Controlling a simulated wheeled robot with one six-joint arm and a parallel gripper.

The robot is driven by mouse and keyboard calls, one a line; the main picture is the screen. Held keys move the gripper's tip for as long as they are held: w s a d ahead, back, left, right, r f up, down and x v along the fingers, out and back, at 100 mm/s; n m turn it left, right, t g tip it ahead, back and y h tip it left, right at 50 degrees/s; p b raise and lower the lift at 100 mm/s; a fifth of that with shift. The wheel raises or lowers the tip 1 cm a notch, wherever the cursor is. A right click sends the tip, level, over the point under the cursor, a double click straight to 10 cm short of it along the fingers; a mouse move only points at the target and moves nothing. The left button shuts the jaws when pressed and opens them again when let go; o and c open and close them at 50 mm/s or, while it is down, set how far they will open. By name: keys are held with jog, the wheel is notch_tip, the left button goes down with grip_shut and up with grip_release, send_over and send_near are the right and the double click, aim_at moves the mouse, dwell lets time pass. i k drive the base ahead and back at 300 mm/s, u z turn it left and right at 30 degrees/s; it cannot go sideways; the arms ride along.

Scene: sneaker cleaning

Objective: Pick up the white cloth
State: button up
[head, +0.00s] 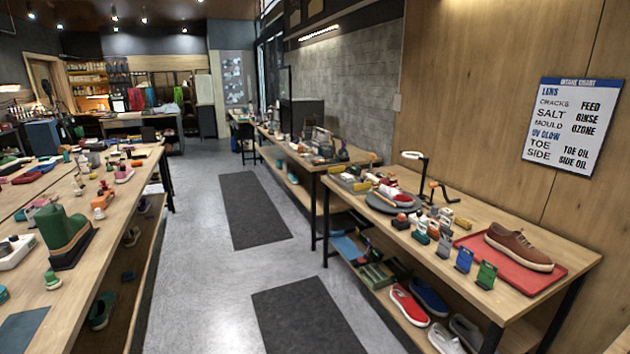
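I cannot make out a white cloth for certain in the head view. A red and white item (394,194) lies on a dark round plate (378,205) on the right-hand bench; it is too small to tell whether it is cloth or a shoe. My gripper is not in view.
The right bench (518,310) holds a brown sneaker (519,247) on a red tray (551,274), several small bottles and a lamp (424,168). Shoes sit on its lower shelf. The left bench (112,220) holds a green boot (64,230). The grey aisle floor (200,275) between is clear, with dark mats (252,210).

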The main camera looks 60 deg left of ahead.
aim_at(346, 177)
jog(key=u, duration=2.05)
jog(key=i, duration=0.8)
jog(key=u, duration=0.65)
jog(key=i, duration=4.25)
jog(key=z, duration=1.05)
jog(key=i, duration=1.2)
jog(key=z, duration=1.45)
jog(key=i, duration=0.6)
jog(key=z, duration=0.3)
